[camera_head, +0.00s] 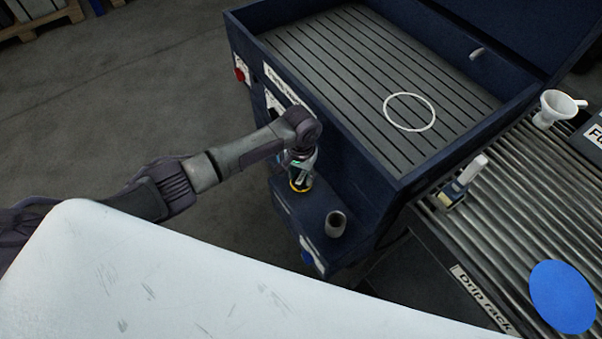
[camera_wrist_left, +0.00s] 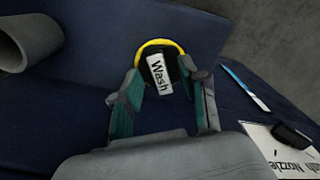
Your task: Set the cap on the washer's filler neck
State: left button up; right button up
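The cap (camera_head: 300,186) is dark with a yellow rim and a white label, which reads "Wash" in the left wrist view (camera_wrist_left: 160,75). My left gripper (camera_head: 301,170) is over the washer's side ledge, with its fingertips (camera_wrist_left: 165,85) closed against both sides of the cap. I cannot tell whether the cap touches the ledge. The filler neck (camera_head: 336,223), a grey open tube, stands on the ledge to the right of the cap and apart from it. It also shows at the upper left in the wrist view (camera_wrist_left: 28,40). My right gripper is not in view.
The dark blue washer (camera_head: 345,150) has a slatted top with a white ring (camera_head: 410,111). A nozzle label (camera_wrist_left: 280,150) lies beside the gripper.

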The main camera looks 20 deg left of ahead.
pick_arm(q)
notch_tip(320, 180, up, 12)
dwell(0.7)
